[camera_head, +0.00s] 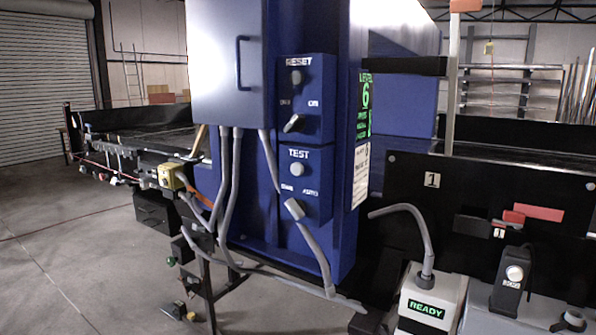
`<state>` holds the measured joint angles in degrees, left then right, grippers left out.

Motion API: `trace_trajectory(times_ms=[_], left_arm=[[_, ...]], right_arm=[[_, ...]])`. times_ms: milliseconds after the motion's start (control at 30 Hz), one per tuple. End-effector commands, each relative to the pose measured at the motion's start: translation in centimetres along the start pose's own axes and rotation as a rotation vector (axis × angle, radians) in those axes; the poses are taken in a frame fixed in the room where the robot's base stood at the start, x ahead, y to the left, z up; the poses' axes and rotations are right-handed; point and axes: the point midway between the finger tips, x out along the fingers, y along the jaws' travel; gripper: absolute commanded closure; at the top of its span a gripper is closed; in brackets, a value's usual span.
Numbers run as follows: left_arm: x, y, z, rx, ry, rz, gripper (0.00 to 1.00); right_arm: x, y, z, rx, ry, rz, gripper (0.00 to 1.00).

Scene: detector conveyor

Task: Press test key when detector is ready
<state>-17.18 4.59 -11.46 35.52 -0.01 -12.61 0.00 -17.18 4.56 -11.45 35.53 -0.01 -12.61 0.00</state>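The blue control panel (345,225) stands upright in the middle of the view. Neither of my grippers shows in this view, and nothing covers the test key.
Above TEST is a RESET plate with a button (296,77) and knob. Grey conduits (232,190) hang at the panel's left. A black box with a round button (514,273) stands at the right. The conveyor (130,140) runs behind; open floor (60,270) lies left.

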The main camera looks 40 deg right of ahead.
Motion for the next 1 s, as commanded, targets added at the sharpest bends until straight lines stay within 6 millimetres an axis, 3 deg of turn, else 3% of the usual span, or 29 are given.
trace_trajectory(times_ms=[267,767,1000], left_arm=[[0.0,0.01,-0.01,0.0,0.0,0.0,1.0],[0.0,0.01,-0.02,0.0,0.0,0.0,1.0],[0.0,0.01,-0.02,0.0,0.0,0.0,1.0]], right_arm=[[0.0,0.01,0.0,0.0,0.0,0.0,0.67],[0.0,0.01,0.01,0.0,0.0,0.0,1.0],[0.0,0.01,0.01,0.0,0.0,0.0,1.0]])
